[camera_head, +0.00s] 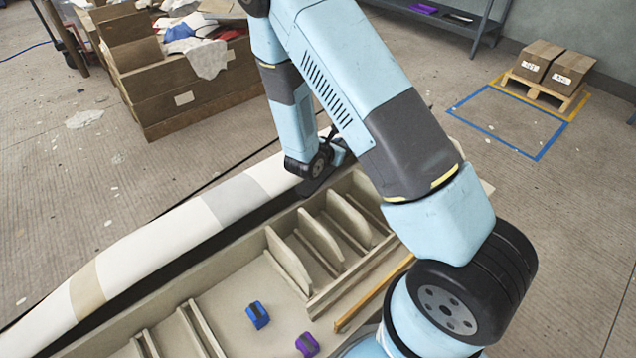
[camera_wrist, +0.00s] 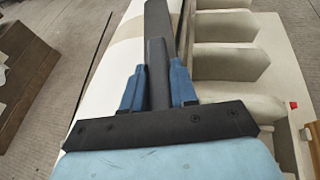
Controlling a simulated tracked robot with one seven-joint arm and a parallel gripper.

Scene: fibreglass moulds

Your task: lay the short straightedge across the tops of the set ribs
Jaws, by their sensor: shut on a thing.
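My gripper (camera_wrist: 157,75) is shut on a dark grey bar (camera_wrist: 157,50), which looks like the short straightedge. The bar points away from me between the blue fingers. In the head view my gripper (camera_head: 328,160) is partly hidden by my arm. The dark end of the bar (camera_head: 314,186) shows below it, over the mould's far long edge. Several pale set ribs (camera_head: 322,240) stand upright in the mould (camera_head: 232,262). In the wrist view the ribs (camera_wrist: 230,62) lie to the right of the bar. I cannot tell whether the bar touches anything.
A blue block (camera_head: 257,315) and a purple block (camera_head: 307,345) sit inside the mould. A wooden strip (camera_head: 375,295) lies along its near side. A long white roll (camera_head: 150,245) runs beside the mould. A scrap-filled carton (camera_head: 185,85) stands at the back left.

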